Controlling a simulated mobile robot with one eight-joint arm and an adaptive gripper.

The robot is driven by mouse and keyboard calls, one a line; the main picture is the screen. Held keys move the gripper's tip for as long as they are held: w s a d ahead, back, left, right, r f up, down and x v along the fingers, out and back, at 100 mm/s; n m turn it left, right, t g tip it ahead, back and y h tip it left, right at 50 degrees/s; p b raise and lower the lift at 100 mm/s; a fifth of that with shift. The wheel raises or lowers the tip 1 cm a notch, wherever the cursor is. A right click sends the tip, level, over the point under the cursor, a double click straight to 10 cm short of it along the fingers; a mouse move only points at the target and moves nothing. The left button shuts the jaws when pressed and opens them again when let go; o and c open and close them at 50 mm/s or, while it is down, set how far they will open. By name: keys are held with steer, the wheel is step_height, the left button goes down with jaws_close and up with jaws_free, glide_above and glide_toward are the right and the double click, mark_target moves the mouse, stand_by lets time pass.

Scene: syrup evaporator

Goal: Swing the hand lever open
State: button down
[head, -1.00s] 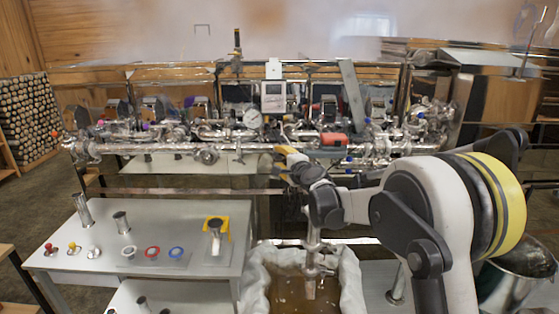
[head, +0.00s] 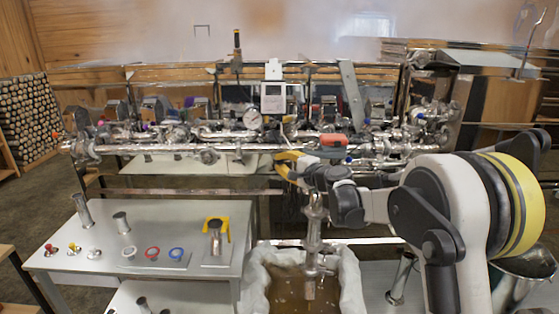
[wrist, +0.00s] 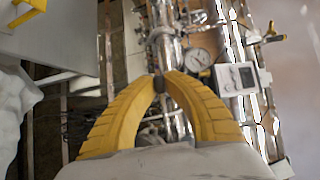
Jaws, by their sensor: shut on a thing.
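My gripper (head: 281,157) is at the front of the steel pipework, just below the main horizontal pipe (head: 215,145). Its yellow fingers also show in the wrist view (wrist: 160,78), curving together until their tips almost meet. They are shut on a small dark piece (wrist: 159,85), which I take to be the hand lever. Only a bit of it shows between the fingertips. The lever's pivot and its exact angle are hidden by the fingers and the shiny pipes behind.
A dial gauge (head: 252,119) and a white display box (head: 273,98) stand above the pipe. An orange-red part (head: 333,140) sits right of my gripper. Below are a basin of brown liquid (head: 285,287) and a grey table (head: 100,262) with small fittings.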

steer(key=shift+s, duration=0.1)
steer(key=c, duration=1.4)
jaws_free()
steer(key=shift+c, duration=0.2)
steer(key=shift+d, duration=0.1)
steer(key=v, duration=1.2)
